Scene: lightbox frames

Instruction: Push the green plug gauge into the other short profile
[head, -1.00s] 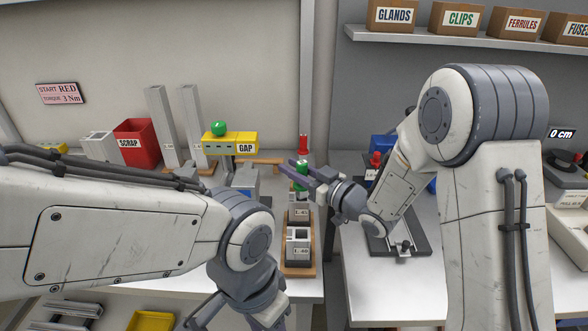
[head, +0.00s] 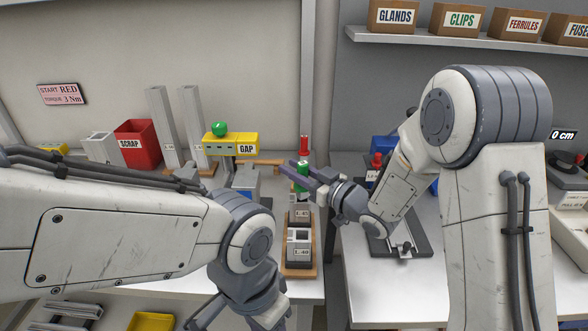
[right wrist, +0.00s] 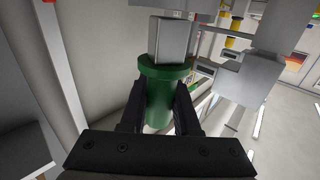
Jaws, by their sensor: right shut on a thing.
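My right gripper (head: 296,173) is shut on the green plug gauge (head: 302,183) and holds it upright above the wooden stand with the two short profiles. In the right wrist view the gauge's green body (right wrist: 160,100) sits between the fingers, with its grey square end (right wrist: 170,40) beyond the flange. The short profile labelled 1.45 (head: 300,214) is just below the gauge; whether they touch is unclear. The short profile labelled 1.40 (head: 298,245) is nearer, with open square holes on top. My left gripper (head: 240,318) is partly cut off at the bottom edge.
A red plug gauge (head: 303,146) stands behind the green one. The yellow GAP block (head: 231,146) with a green dome, tall profiles (head: 193,125) and the red SCRAP bin (head: 139,146) are to the left. A dark fixture (head: 410,243) lies on the right table.

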